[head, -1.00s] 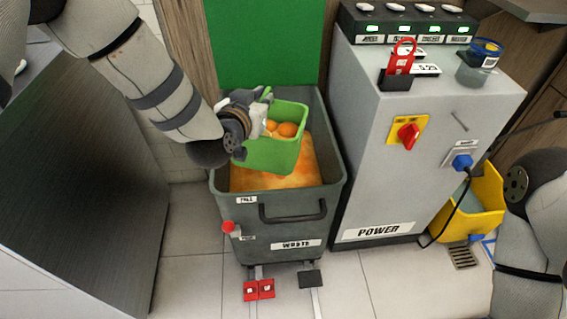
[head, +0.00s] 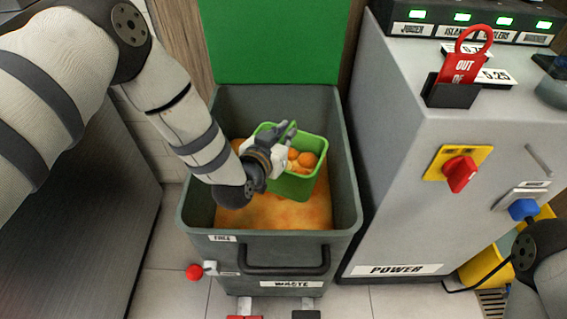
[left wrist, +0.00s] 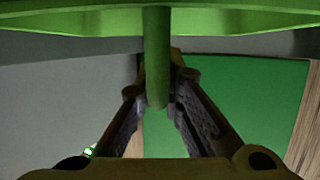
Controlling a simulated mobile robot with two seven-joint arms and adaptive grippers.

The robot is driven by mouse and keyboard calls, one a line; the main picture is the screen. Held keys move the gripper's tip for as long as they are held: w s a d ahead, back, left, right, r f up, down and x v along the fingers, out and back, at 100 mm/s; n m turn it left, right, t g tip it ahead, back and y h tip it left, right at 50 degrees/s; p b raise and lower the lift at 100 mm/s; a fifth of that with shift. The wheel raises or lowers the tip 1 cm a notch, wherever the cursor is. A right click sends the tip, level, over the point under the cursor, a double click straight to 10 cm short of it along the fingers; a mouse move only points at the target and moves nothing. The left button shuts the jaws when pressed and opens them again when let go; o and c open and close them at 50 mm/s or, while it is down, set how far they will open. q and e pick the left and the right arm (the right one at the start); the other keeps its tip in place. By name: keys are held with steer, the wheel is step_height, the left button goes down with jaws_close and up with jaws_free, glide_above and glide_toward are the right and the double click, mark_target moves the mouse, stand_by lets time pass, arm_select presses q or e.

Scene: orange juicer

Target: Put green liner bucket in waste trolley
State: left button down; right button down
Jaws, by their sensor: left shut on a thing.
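The green liner bucket (head: 293,186) holds several oranges and sits within the mouth of the grey waste trolley (head: 347,195), above the orange contents. I cannot tell whether its base touches them. My left gripper (head: 287,133) is shut on the bucket at its left and back side. In the left wrist view my left gripper's fingers (left wrist: 160,105) close around a green bar of the bucket (left wrist: 157,55), with its wide green edge across the top. My right arm shows at the lower right of the head view, but its gripper is out of view.
The trolley's green lid (head: 275,40) stands raised behind. A grey power cabinet (head: 420,190) with a red switch (head: 460,173) stands close on the right. A dark counter side (head: 80,230) is on the left. A yellow bucket (head: 485,265) is partly hidden at the lower right.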

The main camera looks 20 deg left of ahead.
arm_select(q)
step_height(320, 180, down, 6)
steer(key=b, duration=0.1)
stand_by(0.5)
steer(key=shift+w+f+b, duration=0.1)
steer(key=shift+b, duration=0.2)
steer(key=c, duration=1.7)
jaws_free()
steer(key=p+v, duration=0.1)
steer(key=v, duration=0.3)
steer(key=r+p+v, duration=0.1)
steer(key=v, duration=0.3)
steer(key=shift+w, duration=0.2)
